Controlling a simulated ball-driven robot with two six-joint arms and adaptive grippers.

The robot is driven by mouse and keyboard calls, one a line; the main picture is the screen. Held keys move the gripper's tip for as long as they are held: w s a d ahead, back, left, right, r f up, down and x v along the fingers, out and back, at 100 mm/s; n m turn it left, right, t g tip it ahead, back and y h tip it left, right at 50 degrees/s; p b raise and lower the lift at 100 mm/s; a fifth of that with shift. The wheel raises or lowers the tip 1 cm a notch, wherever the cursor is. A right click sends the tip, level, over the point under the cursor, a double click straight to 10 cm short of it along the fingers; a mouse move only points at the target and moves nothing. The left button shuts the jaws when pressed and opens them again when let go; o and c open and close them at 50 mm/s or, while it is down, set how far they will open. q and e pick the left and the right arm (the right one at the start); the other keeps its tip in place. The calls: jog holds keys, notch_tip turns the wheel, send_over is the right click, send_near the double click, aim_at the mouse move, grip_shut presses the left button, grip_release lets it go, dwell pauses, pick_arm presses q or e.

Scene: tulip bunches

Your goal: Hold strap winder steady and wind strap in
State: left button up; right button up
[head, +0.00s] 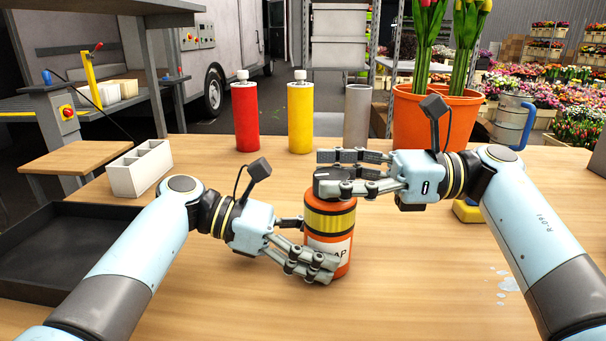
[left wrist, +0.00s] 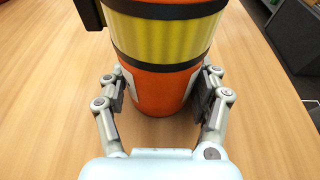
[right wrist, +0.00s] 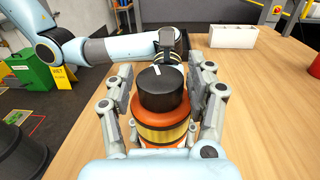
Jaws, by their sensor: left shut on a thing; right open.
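The strap winder (head: 330,222) is an orange canister with a yellow band, black rings and a partly covered white label. It stands upright on the table. My left gripper (head: 312,250) is shut on its lower body; in the left wrist view the fingers press both sides of the winder (left wrist: 165,45). The black knob (right wrist: 163,92) on top has a white mark pointing away in the right wrist view. My right gripper (right wrist: 165,95) is open, with its fingers on either side of the knob and visible gaps between. In the head view, its fingers partly hide the knob.
A red bottle (head: 246,117), a yellow bottle (head: 300,118) and a grey cylinder (head: 357,116) stand behind. Orange tulip pots (head: 425,125) stand back right. A white divided box (head: 139,170) and black tray (head: 50,255) are at left. A yellow object (head: 466,211) sits beside my right arm.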

jog(key=shift+s+a, duration=0.15)
jog(key=shift+a, duration=2)
grip_shut()
